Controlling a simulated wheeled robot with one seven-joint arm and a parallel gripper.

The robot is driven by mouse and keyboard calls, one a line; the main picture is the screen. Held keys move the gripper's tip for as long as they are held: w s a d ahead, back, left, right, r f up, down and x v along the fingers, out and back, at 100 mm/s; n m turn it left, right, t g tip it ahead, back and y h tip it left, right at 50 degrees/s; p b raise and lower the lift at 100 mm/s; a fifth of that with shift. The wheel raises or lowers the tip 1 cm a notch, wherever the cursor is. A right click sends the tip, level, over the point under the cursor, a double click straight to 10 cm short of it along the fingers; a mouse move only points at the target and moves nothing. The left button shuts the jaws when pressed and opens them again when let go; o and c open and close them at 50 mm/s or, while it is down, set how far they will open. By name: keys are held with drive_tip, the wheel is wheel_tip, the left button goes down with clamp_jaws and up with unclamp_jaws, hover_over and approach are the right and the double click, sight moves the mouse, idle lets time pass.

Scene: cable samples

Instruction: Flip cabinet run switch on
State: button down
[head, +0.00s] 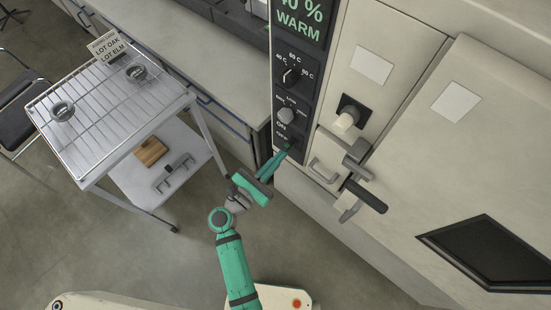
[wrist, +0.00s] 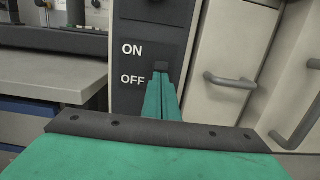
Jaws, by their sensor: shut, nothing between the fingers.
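The cabinet's dark control panel (head: 290,75) carries a display reading 40 % and WARM, with two knobs below it. The run switch (wrist: 161,67) is a dark rocker low on the panel, beside the white ON and OFF labels in the wrist view. My gripper (head: 283,155) is shut and empty, its green fingers pointing at the lower end of the panel. In the wrist view the fingertips (wrist: 161,76) are at the switch, around the OFF label's height, and hide its lower part. I cannot tell whether they touch it or which way the switch is set.
A wire-topped cart (head: 100,125) holding two round coils stands left. A counter (head: 190,60) runs behind.

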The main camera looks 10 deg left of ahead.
drive_tip(key=f+v, duration=0.1)
drive_tip(key=v, duration=1)
drive_tip(key=shift+s+a+f, duration=0.15)
drive_tip(key=shift+f, duration=0.25)
idle(0.3)
